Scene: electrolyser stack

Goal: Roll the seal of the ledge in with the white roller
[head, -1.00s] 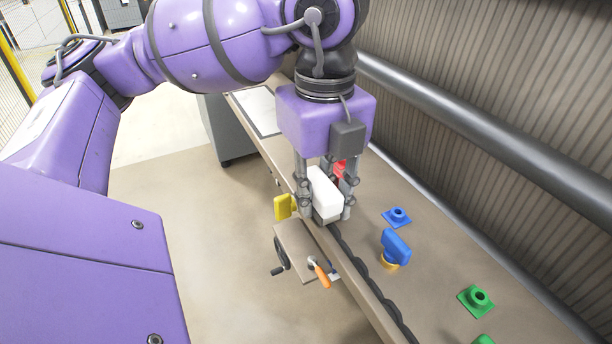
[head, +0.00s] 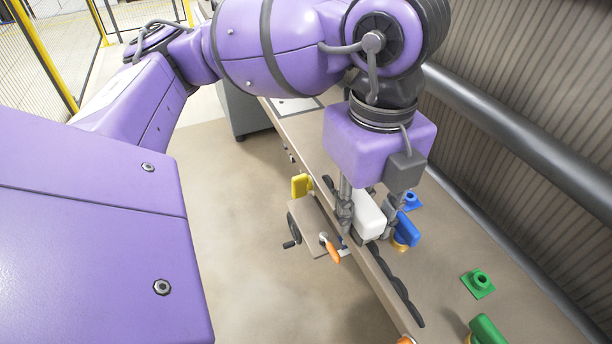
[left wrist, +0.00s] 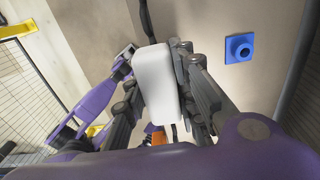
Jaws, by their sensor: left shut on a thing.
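The white roller (head: 368,216) is a pale block held between the fingers of my left gripper (head: 368,228), which is shut on it. It stands over the long brown ledge (head: 452,285), at the black seal. The seal (head: 398,283) is a dark wavy strip along the ledge's left side, running from the roller toward the near end. A short dark piece also shows behind the gripper. In the left wrist view the roller (left wrist: 157,82) fills the middle between the fingers. Its contact with the seal is hidden. My right gripper is not in view.
A blue handle (head: 407,229) on an orange base stands close right of the gripper, with a blue fitting (head: 411,201) behind. Green fittings (head: 478,283) are nearer. A yellow block (head: 301,186) and an orange-handled lever (head: 330,247) are at the ledge's left side. A ribbed wall (head: 540,130) bounds the right.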

